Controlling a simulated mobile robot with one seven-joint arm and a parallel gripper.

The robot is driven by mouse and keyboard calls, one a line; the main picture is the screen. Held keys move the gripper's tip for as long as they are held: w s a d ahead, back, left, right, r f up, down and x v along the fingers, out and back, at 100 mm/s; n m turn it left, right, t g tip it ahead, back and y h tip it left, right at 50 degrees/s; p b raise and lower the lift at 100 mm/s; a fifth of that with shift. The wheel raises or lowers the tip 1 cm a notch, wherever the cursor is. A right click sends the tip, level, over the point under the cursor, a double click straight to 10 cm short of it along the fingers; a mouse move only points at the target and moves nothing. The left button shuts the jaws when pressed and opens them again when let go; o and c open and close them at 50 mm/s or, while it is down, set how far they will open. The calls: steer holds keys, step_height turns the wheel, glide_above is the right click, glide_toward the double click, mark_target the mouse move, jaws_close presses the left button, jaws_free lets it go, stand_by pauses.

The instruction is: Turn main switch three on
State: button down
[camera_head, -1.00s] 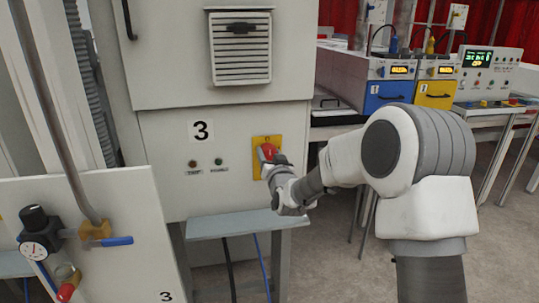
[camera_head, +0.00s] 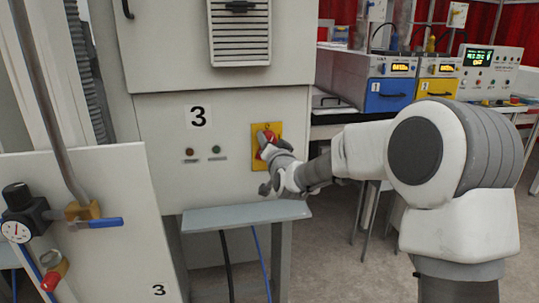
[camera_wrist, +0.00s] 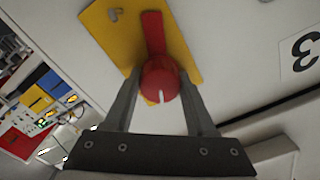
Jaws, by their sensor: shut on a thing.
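Main switch three is a red rotary knob (camera_wrist: 158,82) on a yellow plate (camera_wrist: 103,30), set in the pale cabinet front to the right of a "3" label. The plate also shows in the head view (camera_head: 276,131), where my gripper (camera_head: 268,147) covers much of the knob. In the wrist view my gripper (camera_wrist: 160,90) has one finger on each side of the knob's round part and is shut on it. The knob's red handle bar points up in that view, and a white mark shows on its round face.
A panel with a gauge and valve (camera_head: 90,222) stands at left. Blue and yellow units (camera_head: 388,95) stand at right.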

steer(key=m+b, duration=0.3)
steer(key=b, duration=0.1)
steer(key=shift+f+m+b, duration=0.3)
steer(key=shift+m, duration=0.1)
steer(key=m+b, duration=0.4)
steer(key=b, duration=0.1)
steer(key=shift+b, duration=0.3)
steer(key=m+b, duration=0.4)
steer(key=shift+r, duration=0.1)
steer(key=shift+m+b, duration=0.6)
steer(key=shift+r+m, duration=0.15)
steer(key=shift+m, duration=0.15)
steer(key=shift+c, duration=1.1)
jaws_free()
steer(key=shift+s, duration=0.15)
